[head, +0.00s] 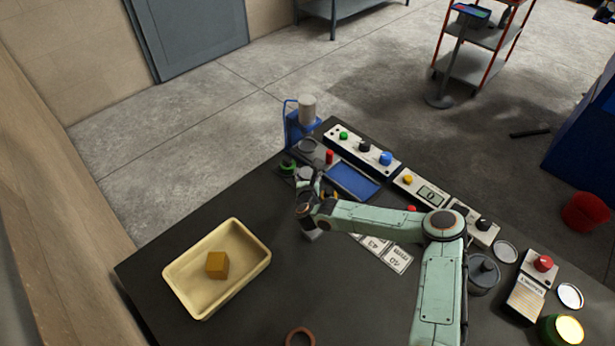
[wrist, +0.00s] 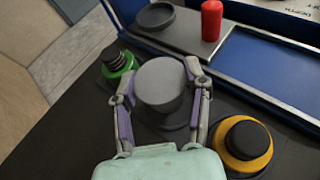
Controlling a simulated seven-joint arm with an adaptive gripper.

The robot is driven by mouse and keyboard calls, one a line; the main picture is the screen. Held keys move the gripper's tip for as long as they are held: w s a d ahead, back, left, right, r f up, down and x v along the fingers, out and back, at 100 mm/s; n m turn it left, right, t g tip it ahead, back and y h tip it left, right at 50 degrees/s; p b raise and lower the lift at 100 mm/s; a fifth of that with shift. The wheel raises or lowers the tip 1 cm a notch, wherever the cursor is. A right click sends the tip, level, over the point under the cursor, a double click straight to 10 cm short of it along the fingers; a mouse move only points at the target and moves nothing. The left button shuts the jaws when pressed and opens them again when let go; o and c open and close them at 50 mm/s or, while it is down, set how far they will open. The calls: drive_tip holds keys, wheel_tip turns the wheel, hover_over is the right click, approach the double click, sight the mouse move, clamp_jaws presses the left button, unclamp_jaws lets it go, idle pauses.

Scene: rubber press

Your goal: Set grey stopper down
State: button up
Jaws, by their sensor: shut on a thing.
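The grey stopper (wrist: 162,82) is a round, flat-topped grey piece in the wrist view. My gripper (wrist: 157,88) is shut on it, with one finger on each side. Dark grey shows just below it, but I cannot tell whether the stopper touches the surface. A green stopper (wrist: 118,62) with a black top stands to its left. A yellow stopper (wrist: 243,146) with a black top stands to its lower right. In the head view my gripper (head: 305,188) is low over the dark table, near the blue press (head: 293,128), and largely hides the grey stopper.
A metal plate with a dark round pad (wrist: 156,16) and a red cylinder (wrist: 211,20) lies beyond the stopper. A blue tray (head: 352,181) is beside it. A cream bin (head: 245,273) holding a yellow-brown block (head: 217,265) stands at left. Control boxes line the back edge.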

drive_tip(key=shift+f, duration=0.7)
drive_tip(key=o, duration=0.9)
drive_tip(key=shift+f, duration=0.1)
